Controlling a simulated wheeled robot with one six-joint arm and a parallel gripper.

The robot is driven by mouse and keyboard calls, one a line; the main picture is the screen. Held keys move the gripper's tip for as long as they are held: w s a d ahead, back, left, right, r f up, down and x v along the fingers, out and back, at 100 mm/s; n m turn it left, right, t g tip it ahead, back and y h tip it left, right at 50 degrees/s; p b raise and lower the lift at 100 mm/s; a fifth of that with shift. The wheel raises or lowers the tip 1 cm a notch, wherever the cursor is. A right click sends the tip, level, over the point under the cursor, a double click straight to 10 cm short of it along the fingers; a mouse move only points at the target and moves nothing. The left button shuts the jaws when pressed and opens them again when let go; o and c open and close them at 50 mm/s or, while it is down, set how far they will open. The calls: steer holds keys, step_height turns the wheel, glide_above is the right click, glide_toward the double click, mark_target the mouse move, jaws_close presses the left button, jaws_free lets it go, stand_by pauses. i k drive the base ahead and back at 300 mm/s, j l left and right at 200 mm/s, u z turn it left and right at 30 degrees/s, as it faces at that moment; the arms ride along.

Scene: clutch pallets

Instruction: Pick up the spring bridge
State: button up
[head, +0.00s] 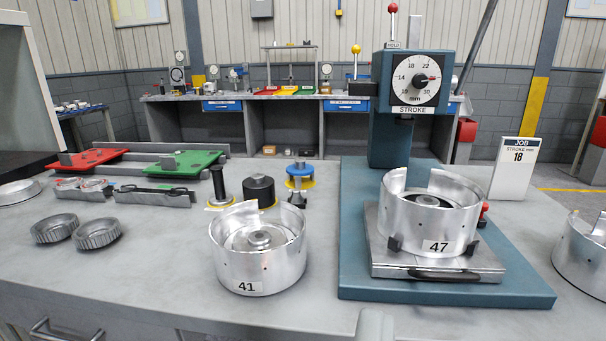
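No part is labelled as the spring bridge, and I cannot tell for sure which one it is. Three small tools stand in a row at mid-bench: a slim black post (219,184) on a yellow-ringed foot, a wide black cylinder (260,190), and a blue-topped tool (299,171) with a yellow ring and dark feet. A silver drum marked 41 (258,266) stands in front of them, with a hub inside. Another drum, marked 47 (425,224), sits on a metal plate (440,264) on the teal press base (450,290). My gripper is not visible.
The press head with its STROKE dial (415,78) rises behind drum 47. A JOB card (513,168) reads 18. Two ringed parts (97,234), red (87,161) and green (185,164) plates lie left. Another drum (582,250) is at the right edge. The front-left bench is clear.

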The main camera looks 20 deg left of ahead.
mark_target(298, 169)
steer(key=i+j+z, duration=0.2)
steer(key=i+j, duration=0.6)
steer(key=i, duration=0.15)
